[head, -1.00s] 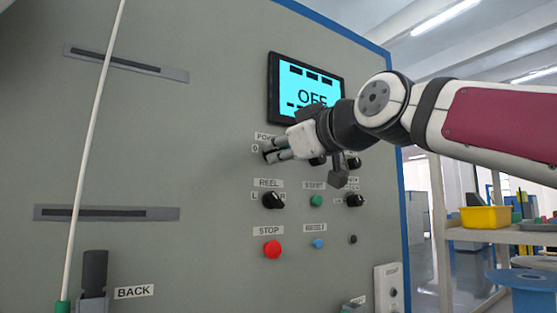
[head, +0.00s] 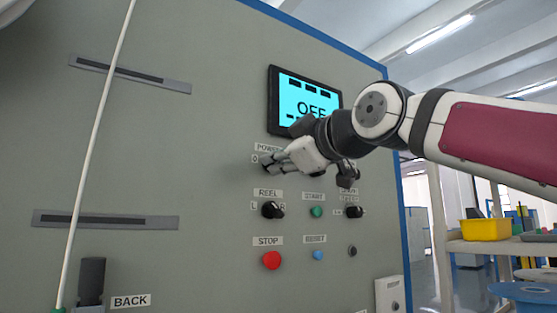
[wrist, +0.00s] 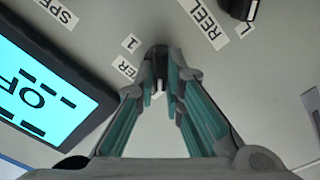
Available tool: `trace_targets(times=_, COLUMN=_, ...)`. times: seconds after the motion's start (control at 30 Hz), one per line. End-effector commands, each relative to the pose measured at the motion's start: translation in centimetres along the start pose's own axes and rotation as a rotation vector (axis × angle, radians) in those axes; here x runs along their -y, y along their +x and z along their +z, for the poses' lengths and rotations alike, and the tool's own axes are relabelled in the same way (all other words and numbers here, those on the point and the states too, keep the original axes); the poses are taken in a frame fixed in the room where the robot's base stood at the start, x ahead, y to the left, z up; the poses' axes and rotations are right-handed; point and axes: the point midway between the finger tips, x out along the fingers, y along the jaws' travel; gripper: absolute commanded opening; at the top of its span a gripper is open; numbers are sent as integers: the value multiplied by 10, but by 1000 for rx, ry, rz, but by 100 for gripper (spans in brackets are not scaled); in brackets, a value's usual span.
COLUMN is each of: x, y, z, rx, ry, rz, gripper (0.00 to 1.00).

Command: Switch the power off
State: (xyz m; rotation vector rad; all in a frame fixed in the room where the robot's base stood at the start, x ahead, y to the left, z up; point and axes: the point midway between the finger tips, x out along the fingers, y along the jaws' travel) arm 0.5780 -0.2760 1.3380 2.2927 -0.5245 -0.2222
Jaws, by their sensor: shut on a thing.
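My gripper (head: 270,162) is at the panel just below the POWER label (head: 267,148). Its fingers are shut on the dark power knob (wrist: 157,52), which shows between the fingertips in the wrist view. In the head view the fingers cover most of the knob, so its pointer direction cannot be told there. The display (head: 303,100) above the gripper is lit cyan and reads OFF, partly covered by my wrist. It also shows at the left of the wrist view (wrist: 45,95), cut by the frame edge.
Below are the REEL knob (head: 272,210), green START button (head: 316,212), speed knob (head: 354,212), red STOP button (head: 271,260) and blue RESET button (head: 317,255). A white cable (head: 97,140) runs down the left. A shelf with a yellow bin (head: 486,229) stands right.

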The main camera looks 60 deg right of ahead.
Motion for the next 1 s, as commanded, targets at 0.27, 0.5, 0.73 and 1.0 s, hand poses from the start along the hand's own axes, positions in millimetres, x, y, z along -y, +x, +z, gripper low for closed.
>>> trace_targets(times=0.27, x=0, y=0, z=0, rx=0, ry=-2, rz=0, gripper=30)
trace_targets(times=0.5, x=0, y=0, z=0, rx=0, ry=-1, rz=0, gripper=30)
trace_targets(times=0.73, x=-1, y=-16, z=0, rx=-2, ry=1, rz=3, gripper=30)
trace_targets(times=1.0, x=-1, y=-70, z=0, rx=-3, ry=0, rz=4, gripper=30)
